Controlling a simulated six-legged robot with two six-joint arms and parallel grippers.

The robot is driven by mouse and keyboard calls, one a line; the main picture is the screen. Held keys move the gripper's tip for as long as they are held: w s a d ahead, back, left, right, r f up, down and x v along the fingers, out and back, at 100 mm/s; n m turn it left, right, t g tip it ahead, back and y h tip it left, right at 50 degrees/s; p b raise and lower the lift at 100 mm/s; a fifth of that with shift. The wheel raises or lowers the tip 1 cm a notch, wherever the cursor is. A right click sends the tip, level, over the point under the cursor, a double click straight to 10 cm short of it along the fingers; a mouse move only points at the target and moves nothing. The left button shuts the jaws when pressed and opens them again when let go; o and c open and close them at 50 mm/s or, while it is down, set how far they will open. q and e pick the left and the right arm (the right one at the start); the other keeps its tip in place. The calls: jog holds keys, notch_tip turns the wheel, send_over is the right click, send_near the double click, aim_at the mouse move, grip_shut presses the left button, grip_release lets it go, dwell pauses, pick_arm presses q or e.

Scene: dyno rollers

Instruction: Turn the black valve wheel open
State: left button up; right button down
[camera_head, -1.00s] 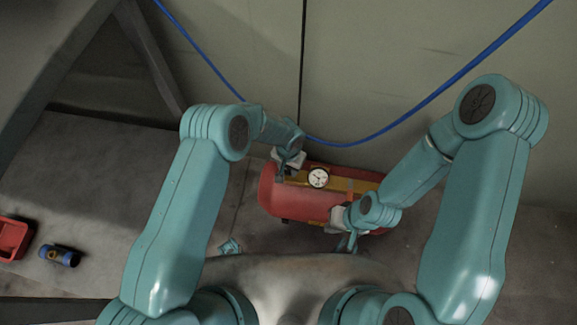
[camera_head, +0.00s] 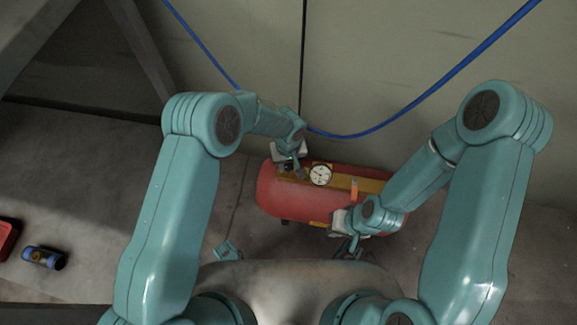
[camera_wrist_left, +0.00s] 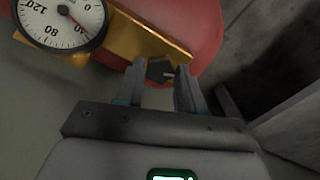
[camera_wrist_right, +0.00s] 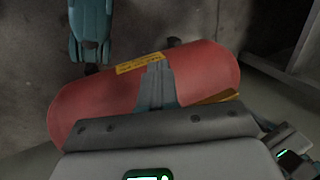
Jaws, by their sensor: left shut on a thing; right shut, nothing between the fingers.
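The black valve wheel (camera_wrist_left: 160,70) shows as a dark piece between the fingers in the left wrist view, beside the brass bar on the red tank (camera_head: 275,202). My left gripper (camera_head: 297,170) is shut on it, and the fingers hide part of it. In the head view the wheel is largely hidden by that gripper. A white dial gauge (camera_head: 321,174) stands just right of it and also shows in the left wrist view (camera_wrist_left: 62,22). My right gripper (camera_wrist_right: 155,78) is shut and empty, in front of the tank's yellow label (camera_wrist_right: 138,63).
A blue hose (camera_head: 395,116) hangs across the wall behind the tank. A blue cylinder (camera_head: 45,258) and a red container (camera_head: 7,240) lie on the floor at far left. A small orange-red piece (camera_head: 354,189) stands on the brass bar. Floor left of the tank is largely clear.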

pick_arm(q)
jog(key=n+b, duration=0.4)
jog(key=n, duration=0.1)
jog(key=shift+f, duration=0.2)
jog(key=shift+r+n+b, duration=0.2)
jog(key=shift+n+b, duration=1.05)
jog(key=shift+n, duration=0.25)
pick_arm(e)
notch_tip(320, 180, down, 7)
jog(key=w+d+t, duration=0.1)
jog(key=w, duration=0.2)
jog(key=shift+d+r, duration=0.1)
pick_arm(q)
jog(key=o, duration=1)
jog(key=shift+o, duration=0.2)
notch_tip(320, 180, up, 16)
jog(key=p, duration=0.6)
jog(key=shift+r, duration=0.2)
pick_arm(e)
notch_tip(320, 180, up, 6)
jog(key=s+a, duration=0.1)
jog(key=s, duration=0.1)
jog(key=shift+s+g, duration=0.4)
